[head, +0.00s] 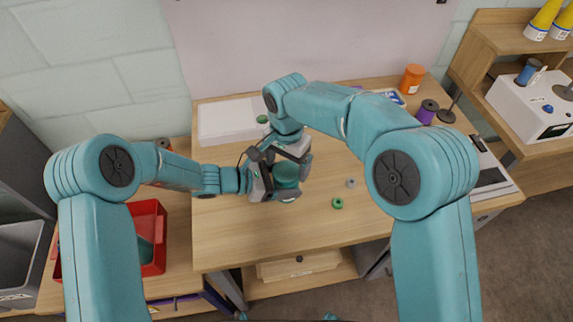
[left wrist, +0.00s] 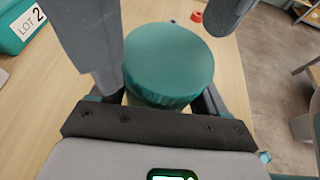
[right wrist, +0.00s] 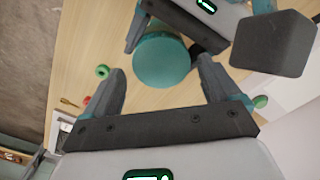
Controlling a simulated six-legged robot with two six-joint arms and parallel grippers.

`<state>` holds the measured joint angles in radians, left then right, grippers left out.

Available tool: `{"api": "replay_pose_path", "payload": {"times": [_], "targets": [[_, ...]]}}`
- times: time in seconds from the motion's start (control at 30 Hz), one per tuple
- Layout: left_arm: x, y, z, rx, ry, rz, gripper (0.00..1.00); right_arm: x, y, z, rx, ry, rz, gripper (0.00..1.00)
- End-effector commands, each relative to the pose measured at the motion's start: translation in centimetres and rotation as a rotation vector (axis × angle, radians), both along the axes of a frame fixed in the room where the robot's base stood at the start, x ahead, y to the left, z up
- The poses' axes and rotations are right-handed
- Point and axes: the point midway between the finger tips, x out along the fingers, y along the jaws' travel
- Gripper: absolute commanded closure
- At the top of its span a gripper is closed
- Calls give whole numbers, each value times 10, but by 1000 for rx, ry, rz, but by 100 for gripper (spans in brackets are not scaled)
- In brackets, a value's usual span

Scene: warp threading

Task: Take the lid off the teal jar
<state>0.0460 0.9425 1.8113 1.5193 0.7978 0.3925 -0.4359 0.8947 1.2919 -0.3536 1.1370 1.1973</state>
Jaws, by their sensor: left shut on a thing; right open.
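The teal jar (head: 286,176) stands on the wooden table, partly hidden by my grippers. Its round teal lid fills the middle of the left wrist view (left wrist: 168,60) and also shows in the right wrist view (right wrist: 160,61); it appears seated on the jar. My left gripper (head: 272,182) is shut on the jar from the left side, with its fingers beside the body below the lid. My right gripper (head: 287,158) is above the jar, open, with its fingers apart and the lid showing between them in the right wrist view. The lower jar body is mostly hidden.
A red bin (head: 151,236) stands left. The table front is clear.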

Motion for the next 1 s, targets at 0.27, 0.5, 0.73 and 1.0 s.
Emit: {"api": "replay_pose_path", "payload": {"times": [0.27,0.5,0.73,1.0], "targets": [[-1,-1,-2,2,6,-1,100,-1,4,33,8,-4,3,8],[-1,0,-2,3,5,1,100,-3,1,34,-4,10,-267,8],[0,0,-2,3,5,2,100,-4,-1,48,-13,13,-682,8],[0,0,-2,3,5,2,100,-4,1,51,1,0,-796,8]]}}
